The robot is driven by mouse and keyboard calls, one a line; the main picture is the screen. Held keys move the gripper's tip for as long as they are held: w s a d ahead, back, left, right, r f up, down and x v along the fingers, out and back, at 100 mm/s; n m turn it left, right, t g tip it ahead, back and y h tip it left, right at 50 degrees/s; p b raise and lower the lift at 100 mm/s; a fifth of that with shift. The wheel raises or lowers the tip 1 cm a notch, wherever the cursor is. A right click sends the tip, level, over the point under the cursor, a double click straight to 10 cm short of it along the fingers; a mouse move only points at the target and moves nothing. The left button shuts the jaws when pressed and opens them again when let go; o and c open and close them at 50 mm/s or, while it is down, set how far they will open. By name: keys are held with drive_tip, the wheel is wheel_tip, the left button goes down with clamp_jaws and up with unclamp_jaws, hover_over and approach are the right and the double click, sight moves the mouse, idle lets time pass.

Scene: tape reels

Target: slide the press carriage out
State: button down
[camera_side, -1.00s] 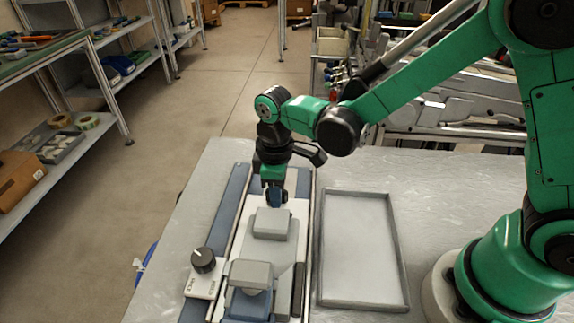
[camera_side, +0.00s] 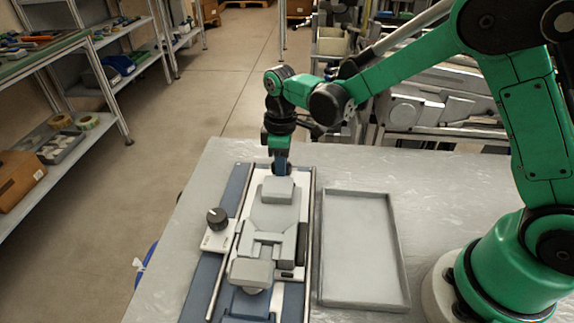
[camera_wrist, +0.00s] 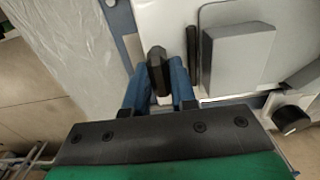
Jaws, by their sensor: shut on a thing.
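The press carriage (camera_side: 270,213) is a pale plate on rails, bearing a raised grey block (camera_side: 278,189) near its far end. A unit with a dark knob (camera_side: 217,218) sits on its left side. My gripper (camera_side: 281,172) is at the carriage's far end, pointing down. In the wrist view my blue fingers (camera_wrist: 158,80) are shut on a dark upright handle (camera_wrist: 157,62); the grey block (camera_wrist: 238,50) is to their right. The grey press head (camera_side: 251,272) stands at the near end of the rails. The handle is mostly hidden in the side view.
An empty grey tray (camera_side: 362,297) lies to the right of the rails on the light table (camera_side: 450,180). Shelves (camera_side: 100,60) stand across the floor at left. Machinery (camera_side: 440,105) stands behind the table.

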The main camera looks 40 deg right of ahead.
drive_tip(key=shift+w+d, duration=0.15)
drive_tip(key=shift+d, duration=0.1)
drive_tip(key=c, duration=1)
unclamp_jaws()
drive_tip(key=shift+a, duration=0.1)
drive_tip(key=shift+r, duration=2.85)
drive_tip(key=shift+s+r, duration=0.25)
drive_tip(key=shift+r, duration=0.05)
drive_tip(key=s+d+r+m+t, duration=0.2)
drive_tip(key=s+m+t, duration=0.1)
drive_tip(key=s+m, duration=0.1)
drive_tip(key=s+d+r+m+t, duration=0.2)
drive_tip(key=s+r+m+t, duration=0.1)
drive_tip(key=s, duration=0.4)
drive_tip(key=shift+s+d+m+t, duration=0.2)
drive_tip(key=shift+m+t, duration=0.5)
drive_tip(key=shift+m, duration=0.3)
